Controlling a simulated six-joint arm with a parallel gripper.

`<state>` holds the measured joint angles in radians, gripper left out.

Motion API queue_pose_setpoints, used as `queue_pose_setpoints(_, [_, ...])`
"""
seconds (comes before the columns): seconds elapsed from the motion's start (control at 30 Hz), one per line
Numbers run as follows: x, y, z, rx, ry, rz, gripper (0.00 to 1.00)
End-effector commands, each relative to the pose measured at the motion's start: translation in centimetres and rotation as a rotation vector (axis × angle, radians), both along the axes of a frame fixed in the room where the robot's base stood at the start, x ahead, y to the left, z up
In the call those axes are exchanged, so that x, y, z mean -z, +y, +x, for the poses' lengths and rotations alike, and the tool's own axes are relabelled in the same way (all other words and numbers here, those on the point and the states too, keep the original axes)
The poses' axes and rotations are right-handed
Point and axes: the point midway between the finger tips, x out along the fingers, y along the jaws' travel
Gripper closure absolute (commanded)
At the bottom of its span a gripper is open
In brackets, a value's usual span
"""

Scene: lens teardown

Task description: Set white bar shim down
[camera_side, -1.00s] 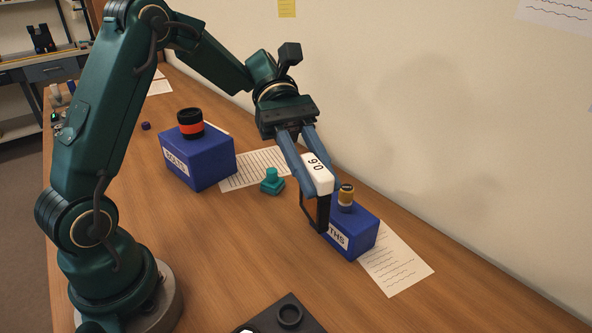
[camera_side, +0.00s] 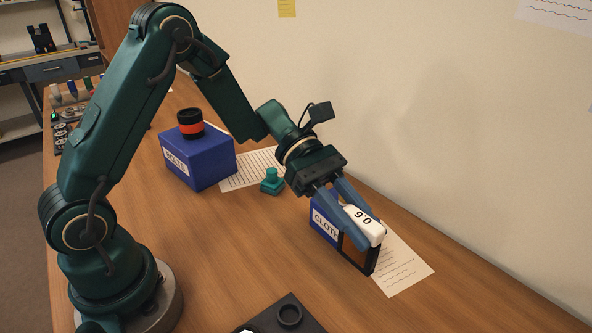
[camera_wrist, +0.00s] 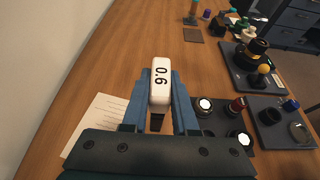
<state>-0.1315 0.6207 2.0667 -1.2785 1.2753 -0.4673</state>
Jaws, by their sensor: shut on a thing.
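The white bar shim (camera_side: 364,226), marked 0.6, is held between the two blue fingers of my gripper (camera_side: 355,212). It also shows in the wrist view (camera_wrist: 160,84), lying between the fingertips (camera_wrist: 160,98). A dark, flat frame-like piece with a brown face (camera_side: 358,252) shows directly below the shim in the side view; I cannot tell if it touches the table. My gripper is in front of the blue box labelled CLOTHS (camera_side: 322,222), which it partly hides.
A blue box labelled BOLTS (camera_side: 200,160) carries a black and orange ring (camera_side: 190,125). A teal knob (camera_side: 271,182) stands near it. Paper (camera_side: 405,270) lies right of my gripper. A dark tray (camera_side: 268,318) is at the front; table between is clear.

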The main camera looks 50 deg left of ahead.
Motion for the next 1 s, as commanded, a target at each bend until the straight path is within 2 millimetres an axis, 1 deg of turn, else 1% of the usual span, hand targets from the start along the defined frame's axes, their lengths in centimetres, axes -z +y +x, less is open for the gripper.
queue_pose_setpoints(0.03, [0.7,-1.3,-0.4,0.009,0.007,0.0,1.0])
queue_pose_setpoints(0.1, [1.5,-2.6,-0.5,0.008,0.006,0.0,1.0])
queue_pose_setpoints(0.2, [2.4,-4.0,-0.6,0.006,0.002,-0.001,1.0])
queue_pose_setpoints(0.3, [2.9,-4.7,-0.6,0.002,0.002,0.0,1.0])
queue_pose_setpoints(0.37, [3.1,-4.9,-0.6,0.002,0.001,0.0,1.0])
queue_pose_setpoints(0.43, [3.7,-5.0,-0.6,0.0,0.004,0.0,1.0])
queue_pose_setpoints(0.6, [6.0,-4.9,-0.6,0.0,0.004,0.001,1.0])
queue_pose_setpoints(0.7, [6.8,-4.9,-0.6,0.0,0.002,0.001,1.0])
queue_pose_setpoints(1.0, [7.0,-4.9,-0.6,0.0,0.0,0.001,1.0])
